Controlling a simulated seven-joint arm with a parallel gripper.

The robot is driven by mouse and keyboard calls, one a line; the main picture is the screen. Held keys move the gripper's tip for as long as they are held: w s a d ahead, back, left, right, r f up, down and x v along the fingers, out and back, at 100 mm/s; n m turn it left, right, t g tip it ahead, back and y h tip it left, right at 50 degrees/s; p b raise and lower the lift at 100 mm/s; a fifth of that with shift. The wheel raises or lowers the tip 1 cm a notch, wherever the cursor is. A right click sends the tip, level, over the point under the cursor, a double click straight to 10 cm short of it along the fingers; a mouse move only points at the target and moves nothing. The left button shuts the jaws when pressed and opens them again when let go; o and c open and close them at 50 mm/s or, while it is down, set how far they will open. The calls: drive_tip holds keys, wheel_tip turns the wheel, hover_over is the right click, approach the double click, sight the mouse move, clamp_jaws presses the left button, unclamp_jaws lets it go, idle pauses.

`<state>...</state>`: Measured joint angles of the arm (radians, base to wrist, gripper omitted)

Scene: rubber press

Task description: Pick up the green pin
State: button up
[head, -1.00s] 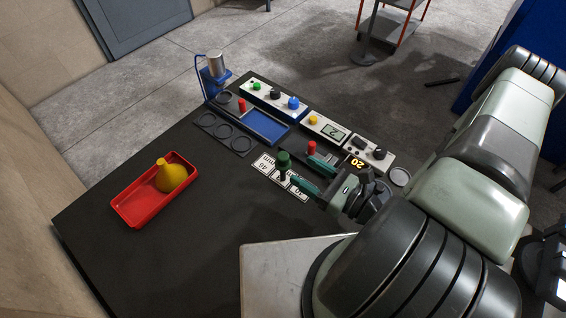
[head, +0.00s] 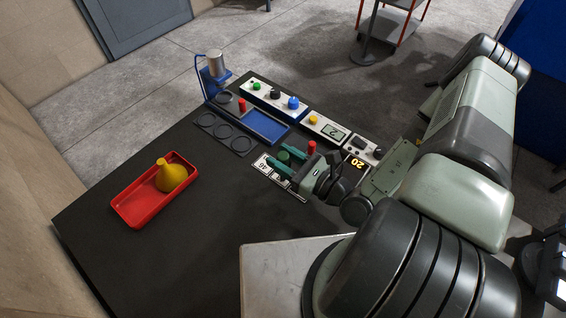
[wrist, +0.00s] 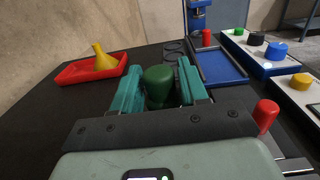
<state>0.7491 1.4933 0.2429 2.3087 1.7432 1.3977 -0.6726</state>
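The green pin (head: 284,156) has a round knob-like top and stands on the white-marked plate (head: 264,166) near the panel side of the dark table. My gripper (head: 287,163) is low over the plate, with its teal fingers on either side of the pin. In the wrist view the pin (wrist: 159,82) sits between the two fingers of my gripper (wrist: 158,78), with narrow gaps seeming to remain beside it. The fingers look open. The pin's lower part is hidden by the gripper.
A red pin (head: 311,147) stands close to my gripper; another red pin (head: 242,105) is by the blue tray (head: 262,127). Button panels (head: 273,99) line the far edge. A red tray (head: 133,212) with a yellow funnel-shaped object (head: 171,177) lies left. The middle of the table is clear.

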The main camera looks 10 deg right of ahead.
drive_tip(key=c, duration=0.7)
drive_tip(key=shift+c, duration=0.2)
